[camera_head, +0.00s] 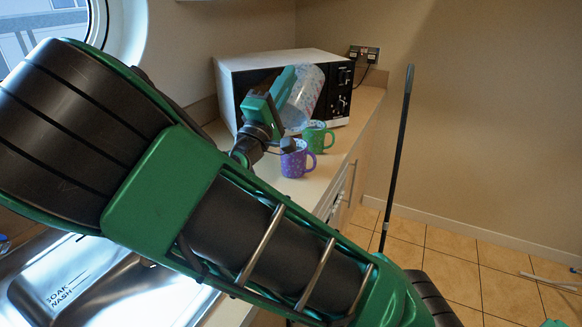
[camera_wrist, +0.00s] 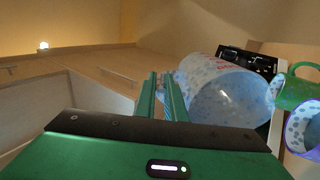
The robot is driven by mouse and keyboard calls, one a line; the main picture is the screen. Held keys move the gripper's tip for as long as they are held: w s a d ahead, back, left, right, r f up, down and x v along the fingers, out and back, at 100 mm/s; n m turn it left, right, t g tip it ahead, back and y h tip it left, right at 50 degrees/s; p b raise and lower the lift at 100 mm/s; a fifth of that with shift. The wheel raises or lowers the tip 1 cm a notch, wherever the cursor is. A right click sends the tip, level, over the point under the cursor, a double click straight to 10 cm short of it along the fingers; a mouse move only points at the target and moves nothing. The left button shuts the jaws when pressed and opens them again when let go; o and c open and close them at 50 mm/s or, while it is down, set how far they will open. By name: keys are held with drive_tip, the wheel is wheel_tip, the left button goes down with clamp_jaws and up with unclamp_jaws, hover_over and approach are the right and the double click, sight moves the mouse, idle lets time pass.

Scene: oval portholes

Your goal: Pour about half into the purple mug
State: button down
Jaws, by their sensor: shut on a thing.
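My gripper (camera_head: 272,98) is shut on a translucent, blue-and-pink speckled container (camera_head: 306,97) and holds it above the counter, in front of the microwave. The container is tilted. In the wrist view my gripper's fingers (camera_wrist: 165,95) are close together, with the container (camera_wrist: 228,92) just right of them; where they grip it is hard to see. The purple mug (camera_head: 296,161) stands upright on the counter below the container; it also shows at the right edge of the wrist view (camera_wrist: 292,135). I see no stream, and the fill levels cannot be told.
A green mug (camera_head: 318,137) stands behind and right of the purple mug, close to it. A white microwave (camera_head: 240,72) with a black front is behind them. The sink (camera_head: 90,290) is at the lower left. A dark pole (camera_head: 397,150) stands right of the counter.

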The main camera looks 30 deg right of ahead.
sight(304, 70)
drive_tip(key=shift+s+a+f+t+h, duration=0.3)
drive_tip(key=shift+s+a+h, duration=0.2)
drive_tip(key=shift+a, duration=0.15)
drive_tip(key=shift+s+a+f+t+h, duration=0.35)
drive_tip(key=shift+a+h, duration=0.15)
drive_tip(key=shift+a, duration=0.1)
idle(3.2)
idle(0.5)
drive_tip(key=shift+w+d+r+g+y, duration=0.35)
drive_tip(key=shift+d+g+y, duration=0.05)
drive_tip(key=shift+d, duration=0.15)
drive_tip(key=shift+w+d+r+g+y, duration=0.3)
drive_tip(key=shift+d+g+y, duration=0.1)
drive_tip(key=shift+d, duration=0.15)
drive_tip(key=shift+w+d+r+g+y, duration=0.2)
drive_tip(key=shift+w+d+g+y, duration=0.05)
drive_tip(key=shift+w+d+y, duration=0.3)
drive_tip(key=shift+d, duration=0.2)
